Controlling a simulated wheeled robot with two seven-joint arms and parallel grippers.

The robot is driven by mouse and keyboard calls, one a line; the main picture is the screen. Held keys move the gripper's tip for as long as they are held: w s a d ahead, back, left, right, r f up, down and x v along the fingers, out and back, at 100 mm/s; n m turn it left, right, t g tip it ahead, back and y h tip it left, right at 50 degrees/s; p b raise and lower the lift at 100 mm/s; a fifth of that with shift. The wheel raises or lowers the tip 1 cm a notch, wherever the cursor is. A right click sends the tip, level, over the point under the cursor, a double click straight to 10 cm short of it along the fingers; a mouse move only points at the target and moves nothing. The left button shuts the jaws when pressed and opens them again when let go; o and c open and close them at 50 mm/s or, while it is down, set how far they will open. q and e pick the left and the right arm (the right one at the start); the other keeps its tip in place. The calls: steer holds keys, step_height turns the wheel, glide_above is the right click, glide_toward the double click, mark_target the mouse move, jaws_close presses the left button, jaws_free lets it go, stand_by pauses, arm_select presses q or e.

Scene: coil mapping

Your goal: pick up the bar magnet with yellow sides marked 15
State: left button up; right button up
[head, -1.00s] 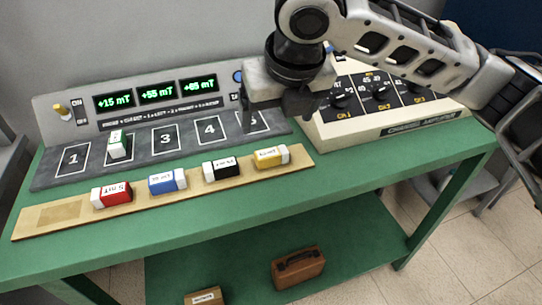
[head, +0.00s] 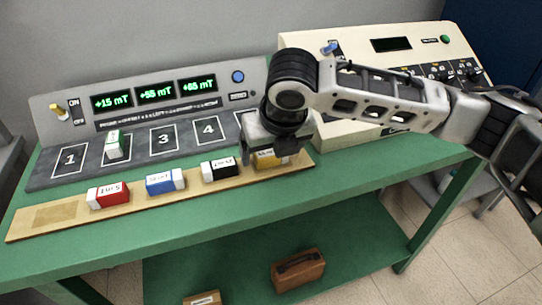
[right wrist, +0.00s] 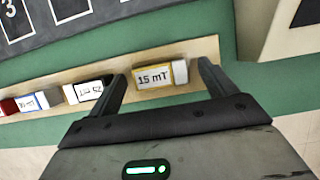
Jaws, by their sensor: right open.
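The bar magnet with yellow sides (head: 268,161) lies at the right end of the wooden strip (head: 45,214). In the right wrist view the same magnet (right wrist: 158,76) shows a white top marked "15 mT". My right gripper (head: 266,162) is over it in the head view and hides part of it. In the right wrist view the open fingers of the right gripper (right wrist: 160,85) stand on either side of the magnet, with a gap visible at each side. My left gripper is not in view.
A black magnet (head: 220,167), a blue magnet (head: 166,181) and a red magnet (head: 108,194) lie along the strip. A green magnet (head: 115,145) stands on square 2 of the dark panel (head: 137,158). A cream amplifier box (head: 345,135) stands behind the right arm.

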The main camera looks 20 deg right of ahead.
steer(key=shift+c, duration=0.3)
steer(key=c, duration=1)
steer(key=shift+c, duration=0.4)
steer(key=shift+r, duration=0.1)
